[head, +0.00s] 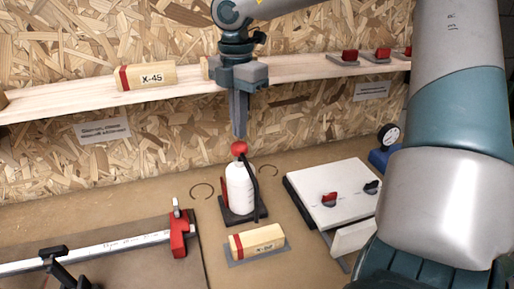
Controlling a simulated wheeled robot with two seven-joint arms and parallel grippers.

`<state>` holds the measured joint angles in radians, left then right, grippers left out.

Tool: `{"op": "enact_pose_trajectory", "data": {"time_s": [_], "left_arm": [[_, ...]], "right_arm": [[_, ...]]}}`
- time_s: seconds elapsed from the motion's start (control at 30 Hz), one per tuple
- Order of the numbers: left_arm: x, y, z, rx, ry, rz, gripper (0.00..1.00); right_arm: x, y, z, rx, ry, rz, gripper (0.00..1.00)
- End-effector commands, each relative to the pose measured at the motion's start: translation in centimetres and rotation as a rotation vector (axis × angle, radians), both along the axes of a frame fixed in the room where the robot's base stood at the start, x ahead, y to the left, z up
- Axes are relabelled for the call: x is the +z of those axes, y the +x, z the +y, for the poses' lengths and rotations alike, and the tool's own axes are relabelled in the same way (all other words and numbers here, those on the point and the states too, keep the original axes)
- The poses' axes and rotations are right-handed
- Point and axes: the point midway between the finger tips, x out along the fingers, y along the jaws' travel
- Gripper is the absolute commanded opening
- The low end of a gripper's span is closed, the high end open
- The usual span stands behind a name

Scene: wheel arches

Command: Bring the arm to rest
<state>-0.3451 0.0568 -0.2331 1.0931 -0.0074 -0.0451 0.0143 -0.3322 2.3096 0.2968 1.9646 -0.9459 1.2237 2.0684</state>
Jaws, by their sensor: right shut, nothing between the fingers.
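My right gripper (239,132) hangs down from the top of the head view with its grey fingers pointing at the bench. It is shut and empty. Its tips are just above or in front of the red top of a white bottle (239,188); I cannot tell whether they touch. The bottle stands upright on a dark square base and has a black hose. My right arm (450,110) also fills the right side of the view. My left gripper is not in view.
A wooden shelf (60,106) behind bears a cream block marked X-45 (147,77) and several red-topped pieces. Another cream block (257,241) lies in front of the bottle. A red clamp (179,236) stands left, a white board (333,192) right. Bare bench shows left of the bottle.

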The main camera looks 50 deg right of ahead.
Motion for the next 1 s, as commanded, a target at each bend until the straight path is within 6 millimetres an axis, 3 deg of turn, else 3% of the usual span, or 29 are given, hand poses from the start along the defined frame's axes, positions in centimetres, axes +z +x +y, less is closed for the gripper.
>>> {"op": "enact_pose_trajectory", "data": {"time_s": [0.67, 0.87, 1.0], "left_arm": [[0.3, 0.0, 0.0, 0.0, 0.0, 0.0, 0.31], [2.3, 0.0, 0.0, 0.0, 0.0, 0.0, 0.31], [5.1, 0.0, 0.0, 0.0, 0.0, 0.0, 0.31]], "right_arm": [[0.5, 0.1, 0.0, 0.0, -0.001, -0.005, 0.0], [2.6, 0.1, 0.0, 0.0, -0.001, -0.005, 0.0], [5.4, 0.1, 0.0, 0.0, -0.001, -0.006, 0.0]]}}
